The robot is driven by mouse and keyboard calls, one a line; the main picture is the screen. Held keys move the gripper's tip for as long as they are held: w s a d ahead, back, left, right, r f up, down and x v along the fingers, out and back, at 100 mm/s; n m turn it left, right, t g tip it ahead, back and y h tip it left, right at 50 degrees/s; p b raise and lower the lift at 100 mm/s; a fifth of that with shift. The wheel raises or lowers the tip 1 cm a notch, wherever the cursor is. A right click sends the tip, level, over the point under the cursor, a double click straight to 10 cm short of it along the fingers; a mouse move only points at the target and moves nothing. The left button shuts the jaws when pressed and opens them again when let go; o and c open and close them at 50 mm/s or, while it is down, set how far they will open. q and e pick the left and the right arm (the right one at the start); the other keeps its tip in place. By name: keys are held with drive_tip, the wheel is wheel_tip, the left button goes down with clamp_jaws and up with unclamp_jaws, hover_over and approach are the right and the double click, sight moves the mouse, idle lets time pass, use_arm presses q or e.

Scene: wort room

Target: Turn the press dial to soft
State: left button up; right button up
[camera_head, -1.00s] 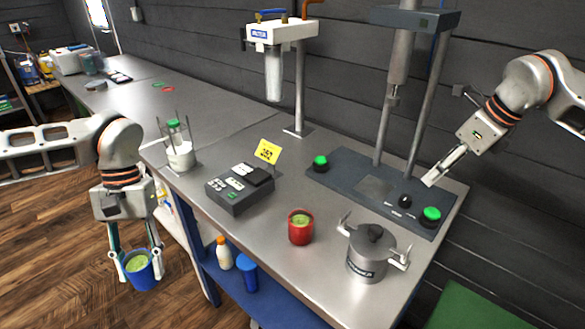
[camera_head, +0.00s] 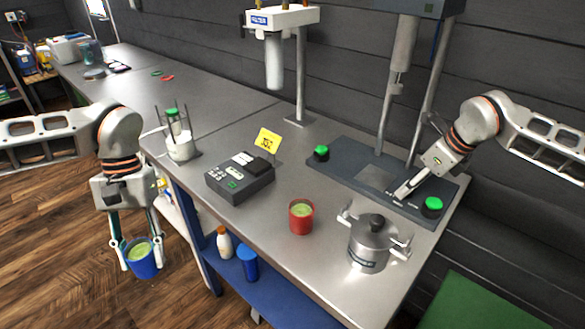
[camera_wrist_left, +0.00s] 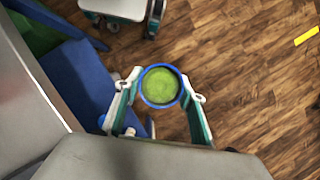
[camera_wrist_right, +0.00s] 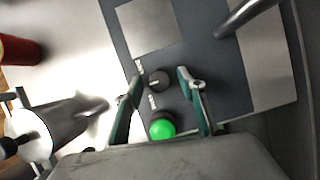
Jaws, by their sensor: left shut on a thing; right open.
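The press dial is a small dark knob (camera_wrist_right: 158,80) on the press base (camera_head: 340,172), between two small white labels. In the right wrist view it lies between the open fingers of my right gripper (camera_wrist_right: 160,84), with no clear contact. In the head view my right gripper (camera_head: 401,192) hides the dial. I cannot read the labels or the dial's setting. A green button (camera_wrist_right: 162,128) sits beside the dial. My left gripper (camera_head: 133,262) is shut on a blue cup (camera_head: 146,268) with green contents, held off the table's front edge; it also shows in the left wrist view (camera_wrist_left: 160,103).
The press column (camera_head: 403,60) rises behind the dial. A lidded metal pot (camera_head: 368,245) and a red cup (camera_head: 301,218) stand in front of the press. A dark control box (camera_head: 240,180) with a yellow sign (camera_head: 268,141) is left of them. The far-left bench is mostly clear.

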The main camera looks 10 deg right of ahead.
drive_tip(key=c, duration=1.1)
use_arm(q)
drive_tip(key=shift+r, duration=0.25)
use_arm(e)
drive_tip(key=m+h, duration=0.1)
drive_tip(key=m, duration=0.2)
drive_tip(key=shift+a+t, duration=0.15)
drive_tip(key=shift+t, duration=0.25)
use_arm(q)
drive_tip(key=shift+r+p, duration=0.15)
drive_tip(key=shift+p, duration=0.15)
use_arm(e)
drive_tip(key=m+h, duration=0.1)
drive_tip(key=m, duration=0.2)
drive_tip(key=shift+a+m, duration=0.1)
drive_tip(key=shift+m, duration=0.2)
use_arm(q)
drive_tip(key=shift+r+p, duration=0.3)
drive_tip(key=shift+r, duration=0.05)
use_arm(e)
drive_tip(key=m+h, duration=0.2)
drive_tip(key=m, duration=0.3)
drive_tip(key=shift+a, duration=0.1)
drive_tip(key=shift+m+h, duration=0.3)
drive_tip(key=shift+g, duration=0.3)
